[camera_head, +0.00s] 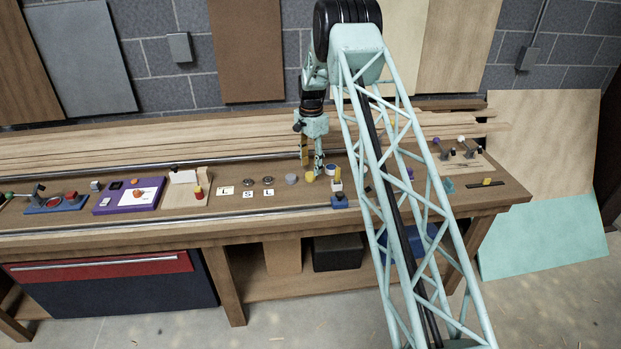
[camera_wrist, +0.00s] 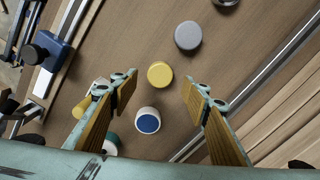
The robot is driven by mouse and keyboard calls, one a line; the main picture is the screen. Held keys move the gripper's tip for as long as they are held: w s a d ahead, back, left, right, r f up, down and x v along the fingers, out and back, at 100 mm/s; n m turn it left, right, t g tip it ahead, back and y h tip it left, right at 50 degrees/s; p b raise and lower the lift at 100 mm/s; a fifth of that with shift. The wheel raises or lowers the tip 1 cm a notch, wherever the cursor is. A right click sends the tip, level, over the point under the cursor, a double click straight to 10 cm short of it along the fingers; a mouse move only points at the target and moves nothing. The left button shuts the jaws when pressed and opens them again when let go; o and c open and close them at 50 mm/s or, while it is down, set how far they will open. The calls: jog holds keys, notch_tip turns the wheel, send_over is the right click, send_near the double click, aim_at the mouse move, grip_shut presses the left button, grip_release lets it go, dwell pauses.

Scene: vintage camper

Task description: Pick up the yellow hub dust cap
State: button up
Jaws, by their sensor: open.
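The yellow hub dust cap (camera_wrist: 160,75) is a small round cap lying on the wooden bench top. In the wrist view it sits just beyond my gripper's fingertips, near the middle of the gap between them. My gripper (camera_wrist: 160,86) is open, with a finger on each side and nothing between the pads. In the head view the cap (camera_head: 310,177) is a small yellow spot beside my gripper (camera_head: 312,170), which points down over the bench. A grey cap (camera_wrist: 188,36) and a white cap with a blue top (camera_wrist: 148,120) lie close to it.
The wooden bench (camera_head: 130,213) holds several small items. A metal rail (camera_wrist: 283,62) runs along the bench on the right in the wrist view. A blue device (camera_wrist: 52,50) stands at left. A yellow and white part (camera_wrist: 90,105) lies near my left finger.

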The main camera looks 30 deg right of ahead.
aim_at(311, 174)
jog(key=shift+f, duration=1.8)
jog(key=shift+c, duration=0.4)
jog(key=c, duration=0.9)
jog(key=shift+r, duration=0.15)
jog(key=shift+r, duration=4.85)
